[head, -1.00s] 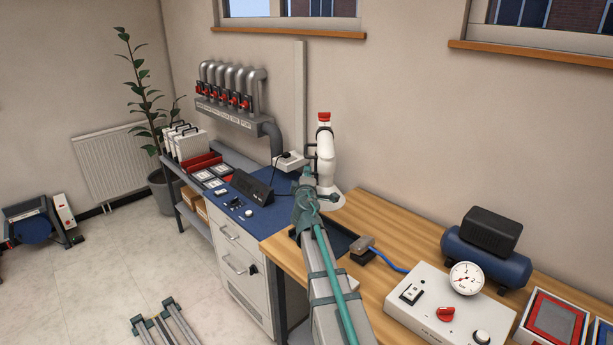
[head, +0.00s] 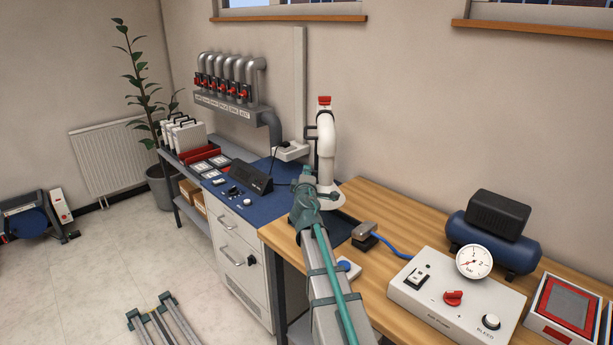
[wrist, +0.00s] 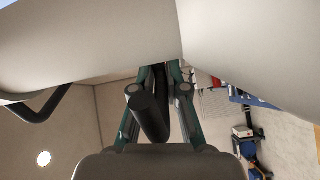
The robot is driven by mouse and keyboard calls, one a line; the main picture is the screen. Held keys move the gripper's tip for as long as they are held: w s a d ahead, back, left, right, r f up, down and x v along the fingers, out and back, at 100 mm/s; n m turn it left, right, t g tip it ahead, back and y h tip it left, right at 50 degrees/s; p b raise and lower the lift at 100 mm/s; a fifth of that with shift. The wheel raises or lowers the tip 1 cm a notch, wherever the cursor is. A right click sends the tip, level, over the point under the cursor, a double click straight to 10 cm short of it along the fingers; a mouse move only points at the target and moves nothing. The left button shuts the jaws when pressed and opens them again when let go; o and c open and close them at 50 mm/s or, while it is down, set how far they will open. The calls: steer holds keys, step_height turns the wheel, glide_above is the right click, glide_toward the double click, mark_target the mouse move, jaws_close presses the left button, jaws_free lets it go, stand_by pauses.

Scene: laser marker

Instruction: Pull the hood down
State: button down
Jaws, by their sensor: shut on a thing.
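The hood (head: 328,196) is a white flared piece at the lower end of a white curved pipe (head: 327,150) with a red top, standing at the back of the wooden bench. My gripper (head: 305,181) is beside the hood, on its near left side, partly in front of it. In the wrist view, the hood's large pale surface (wrist: 90,45) fills the top. My gripper (wrist: 158,80) is shut on a dark cylindrical handle (wrist: 148,115) between its green fingers. The handle's attachment to the hood is hidden there.
A dark tray (head: 345,228) lies below the hood. A blue-topped cabinet (head: 255,215) with a black device is on the left.

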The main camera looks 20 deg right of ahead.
steer(key=c, duration=1.2)
jaws_free()
steer(key=v, duration=1.2)
steer(key=shift+a, duration=0.1)
